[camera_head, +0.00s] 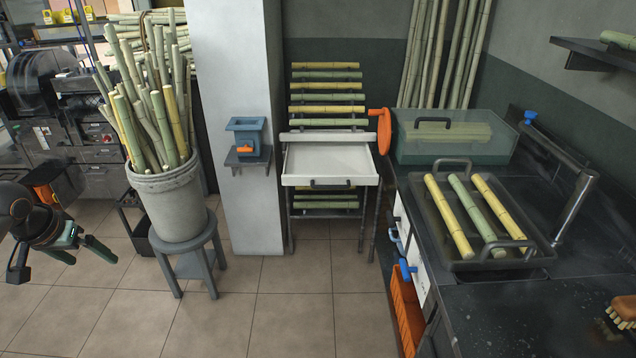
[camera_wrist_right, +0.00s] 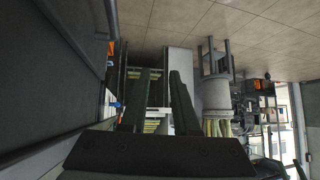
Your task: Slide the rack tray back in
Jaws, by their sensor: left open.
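The white rack tray (camera_head: 330,160) sticks out from the rack (camera_head: 291,213) near the middle of the head view. It looks empty and has a dark handle (camera_head: 330,184) on its front edge. Cane pieces lie on the rack's levels above and below it. My left gripper (camera_head: 82,252) is open and empty at the far left, well away from the tray. My right gripper (camera_wrist_right: 165,76) shows only in the right wrist view; its fingers are apart with nothing seen between them. The rack appears partly hidden behind those fingers.
A grey bucket of canes (camera_head: 176,205) on a blue stool (camera_head: 217,255) and a white pillar (camera_head: 232,60) stand left of the rack. A dark counter (camera_head: 520,310) with a black tray of canes (camera_head: 455,266) is on the right. Tiled floor before the rack is clear.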

